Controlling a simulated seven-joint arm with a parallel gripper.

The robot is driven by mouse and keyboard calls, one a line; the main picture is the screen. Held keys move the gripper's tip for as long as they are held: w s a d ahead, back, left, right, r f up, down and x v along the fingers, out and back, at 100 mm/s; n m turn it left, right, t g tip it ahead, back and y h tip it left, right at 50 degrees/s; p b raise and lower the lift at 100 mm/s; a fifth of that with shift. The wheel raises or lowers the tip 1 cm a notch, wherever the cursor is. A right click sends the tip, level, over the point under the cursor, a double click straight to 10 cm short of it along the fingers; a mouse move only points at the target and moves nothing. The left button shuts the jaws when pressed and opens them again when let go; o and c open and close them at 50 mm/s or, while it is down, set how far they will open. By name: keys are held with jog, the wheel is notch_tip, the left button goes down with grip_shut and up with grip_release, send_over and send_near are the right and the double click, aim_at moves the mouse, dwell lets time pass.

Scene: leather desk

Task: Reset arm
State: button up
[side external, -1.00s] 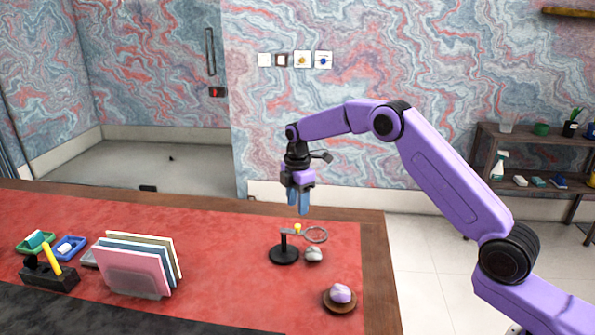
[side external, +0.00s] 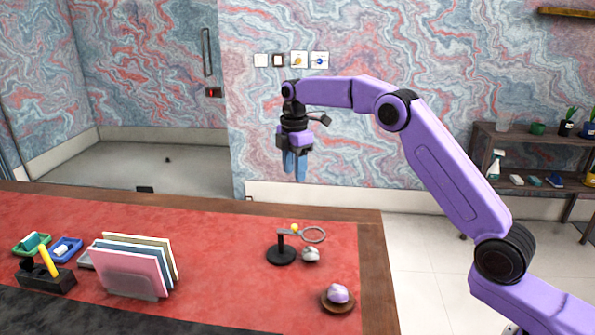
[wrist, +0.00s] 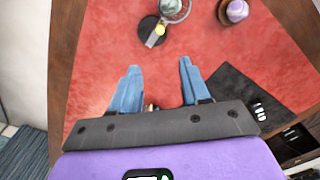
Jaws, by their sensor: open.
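My gripper (side external: 295,166) has blue fingers pointing down and hangs in the air above the far part of the red desk top. In the wrist view its two fingers (wrist: 157,85) are apart with nothing held between them. Below it on the desk (side external: 215,262) stands a black stand (side external: 281,255) with a ring on an arm and a small yellow piece. A grey stone (side external: 310,254) lies beside the stand's base. The stand also shows ahead of the fingers in the wrist view (wrist: 148,30).
A pale purple rock (side external: 338,292) sits on a round brown base near the desk's right edge. At left are a file holder with folders (side external: 130,272), a black holder with a yellow-handled item (side external: 48,275), and green and blue trays (side external: 66,249). Air around my gripper is clear.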

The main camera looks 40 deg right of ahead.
jog(key=s+a+r+m, duration=0.15)
jog(key=s+a, duration=0.35)
jog(key=s, duration=0.6)
jog(key=s+a+r+m, duration=0.15)
jog(key=s+a, duration=0.35)
jog(key=s, duration=0.5)
jog(key=s+d+f, duration=0.1)
jog(key=s+d, duration=0.2)
jog(key=s, duration=0.5)
jog(key=s+d+f+m, duration=0.1)
jog(key=s+d+f, duration=0.1)
jog(key=s, duration=0.7)
jog(key=s+d+f, duration=0.1)
jog(key=s+d, duration=0.3)
jog(key=s, duration=0.5)
jog(key=shift+f+m, duration=0.4)
